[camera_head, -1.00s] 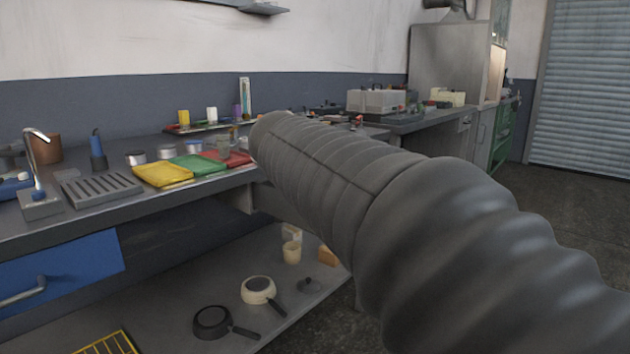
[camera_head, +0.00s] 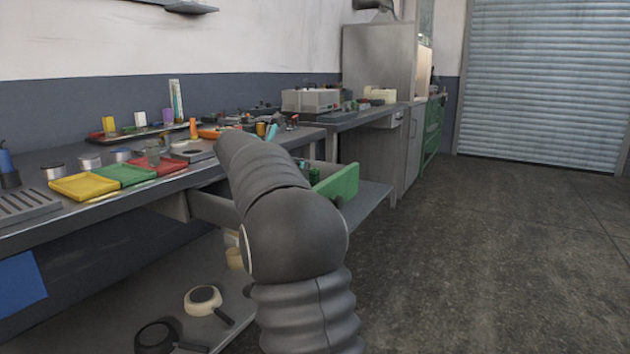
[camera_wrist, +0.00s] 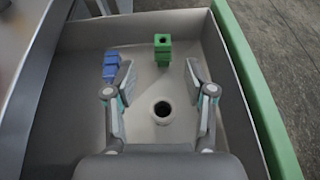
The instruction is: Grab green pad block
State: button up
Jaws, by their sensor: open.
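The green pad block (camera_wrist: 163,48) stands in an open drawer, near its far end in the wrist view. A small green piece (camera_head: 315,176), likely the same block, shows in the head view inside the drawer. My gripper (camera_wrist: 160,80) is open and empty over the drawer. Its two fingers are spread wide, and the green block appears beyond the fingertips, roughly between them sideways. The head view hides my gripper behind my arm.
The drawer (camera_head: 338,184) has grey walls and a green front. A blue block (camera_wrist: 111,66) lies by the left finger. A round piece with a dark hole (camera_wrist: 162,111) is between the fingers. Coloured trays (camera_head: 84,186) and pans (camera_head: 203,299) stand left.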

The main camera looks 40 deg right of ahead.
aim_at(316, 171)
jog(key=x, duration=0.5)
jog(key=shift+w+d+f, duration=0.1)
jog(key=shift+d+f, duration=0.05)
jog(key=shift+d, duration=0.15)
jog(key=shift+s+x, duration=0.2)
jog(key=shift+x, duration=2.5)
jog(key=shift+f, duration=0.1)
grip_shut()
